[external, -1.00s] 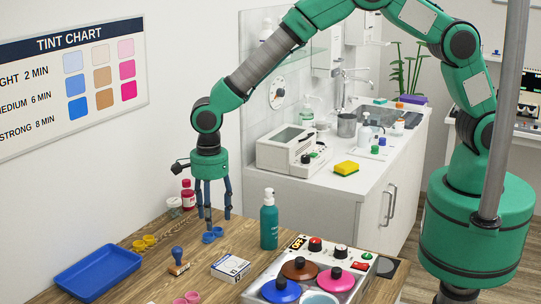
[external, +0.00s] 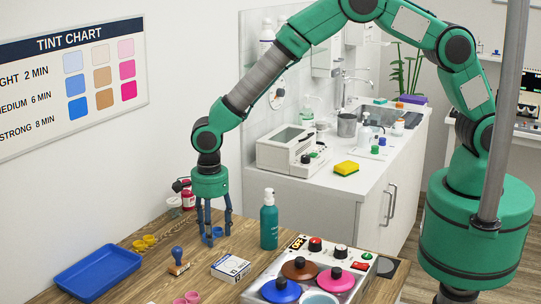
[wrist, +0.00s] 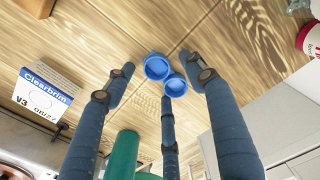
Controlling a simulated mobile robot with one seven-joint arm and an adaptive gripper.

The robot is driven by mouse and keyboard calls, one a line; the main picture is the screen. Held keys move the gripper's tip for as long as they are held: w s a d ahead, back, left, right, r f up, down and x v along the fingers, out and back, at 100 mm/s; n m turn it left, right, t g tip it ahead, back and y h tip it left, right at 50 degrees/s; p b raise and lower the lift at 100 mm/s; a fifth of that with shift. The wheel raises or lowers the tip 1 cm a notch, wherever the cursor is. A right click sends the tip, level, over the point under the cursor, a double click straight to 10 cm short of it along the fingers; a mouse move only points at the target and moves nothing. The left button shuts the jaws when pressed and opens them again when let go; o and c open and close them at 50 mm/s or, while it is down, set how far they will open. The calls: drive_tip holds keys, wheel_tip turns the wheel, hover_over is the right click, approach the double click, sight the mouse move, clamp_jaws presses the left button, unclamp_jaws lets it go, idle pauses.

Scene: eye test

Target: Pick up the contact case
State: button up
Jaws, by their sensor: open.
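The blue contact case (wrist: 158,67), two joined round cups, lies on the wooden table in the wrist view. In the external view it shows partly between the fingers (external: 217,232). My gripper (external: 213,240) points straight down over it, with its three dark blue fingers spread apart and the fingertips low around the case. In the wrist view my gripper (wrist: 160,76) has one finger on each side of the case and one below it in the picture. The fingers look open and empty; whether any fingertip touches the case is unclear.
A blue tray (external: 98,270), yellow cups (external: 143,243), a stamp (external: 178,262) and a white box (external: 231,267) share the table. A red-capped bottle (external: 187,199) is behind. A warmer with coloured pots (external: 315,270) is at front right.

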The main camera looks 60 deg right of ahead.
sight(213, 234)
idle(0.4)
drive_tip(key=c, duration=0.9)
drive_tip(key=shift+r, duration=0.1)
drive_tip(key=shift+r+p, duration=0.5)
drive_tip(key=shift+r, duration=4.45)
